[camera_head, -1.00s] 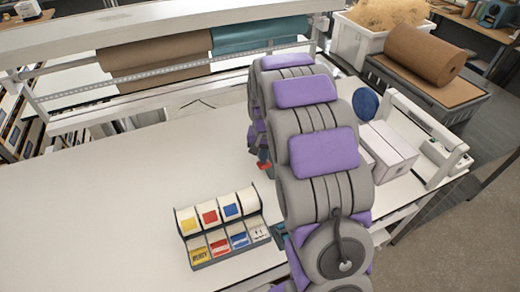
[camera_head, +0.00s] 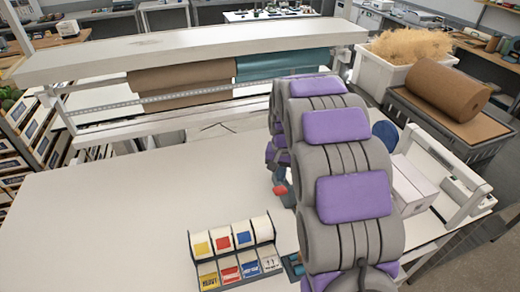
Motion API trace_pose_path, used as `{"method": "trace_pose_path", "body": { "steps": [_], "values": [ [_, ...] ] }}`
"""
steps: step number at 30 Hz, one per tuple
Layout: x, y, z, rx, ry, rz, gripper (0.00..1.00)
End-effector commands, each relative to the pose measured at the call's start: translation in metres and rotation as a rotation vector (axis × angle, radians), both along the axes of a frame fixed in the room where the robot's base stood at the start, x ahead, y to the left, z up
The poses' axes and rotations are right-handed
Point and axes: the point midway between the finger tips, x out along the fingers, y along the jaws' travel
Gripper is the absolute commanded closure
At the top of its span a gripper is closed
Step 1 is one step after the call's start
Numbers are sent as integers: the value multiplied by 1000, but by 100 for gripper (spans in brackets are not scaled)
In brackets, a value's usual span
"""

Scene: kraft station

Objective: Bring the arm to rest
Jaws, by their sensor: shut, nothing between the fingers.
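My arm (camera_head: 353,197), grey with purple pads, rises from the bottom right and reaches away over the right part of the white worktable (camera_head: 120,220). Its links line up one behind another. They hide the far end of the arm, so I cannot see my gripper or its fingers.
A label dispenser (camera_head: 238,262) with several coloured rolls stands at the table's front, left of my arm. A small red object (camera_head: 280,190) shows beside the arm. White boxes (camera_head: 412,188) and a blue disc (camera_head: 386,133) are at the right. The table's left is clear.

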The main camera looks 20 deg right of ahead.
Motion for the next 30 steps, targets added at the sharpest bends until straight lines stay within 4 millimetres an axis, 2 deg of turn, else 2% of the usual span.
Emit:
{"method": "trace_pose_path", "body": {
  "steps": [5,11,17,23,30],
  "values": [
    [-34,17,7,1,13,48,100],
    [-95,44,16,6,40,138,100],
    [-160,66,15,14,69,230,100],
    [-227,85,6,25,96,327,100],
    [-306,100,-18,36,131,443,100]
  ]
}}
